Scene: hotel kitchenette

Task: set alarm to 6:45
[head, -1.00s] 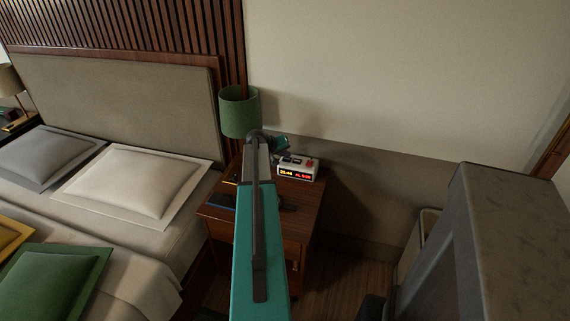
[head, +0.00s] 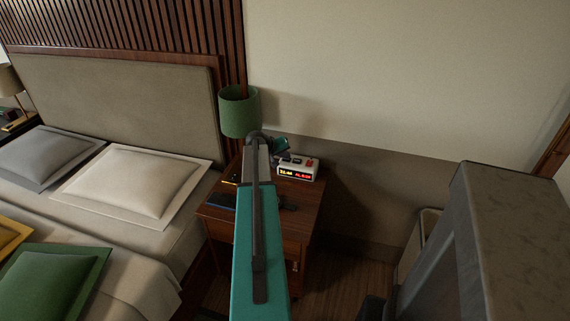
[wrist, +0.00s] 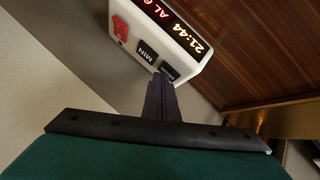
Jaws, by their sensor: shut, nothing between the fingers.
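The alarm clock (head: 298,170) is a white box on the nightstand (head: 309,208), with its lit display facing forward. In the wrist view the clock (wrist: 189,75) is tilted, its display reading 21:44 in yellow and "AL 6" in red; the remaining alarm digits are cut off. Its top has a red switch (wrist: 120,28), a dark MIN button (wrist: 147,50) and a second dark button (wrist: 168,70), partly covered by my fingertips. My gripper (wrist: 160,79) is shut and empty, its tips at or just above that second button; contact cannot be told.
Dark flat items lie on the nightstand's front, partly behind my arm. The bed with pillows (head: 133,180) is at left, and the wall (head: 400,70) is close behind the clock.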

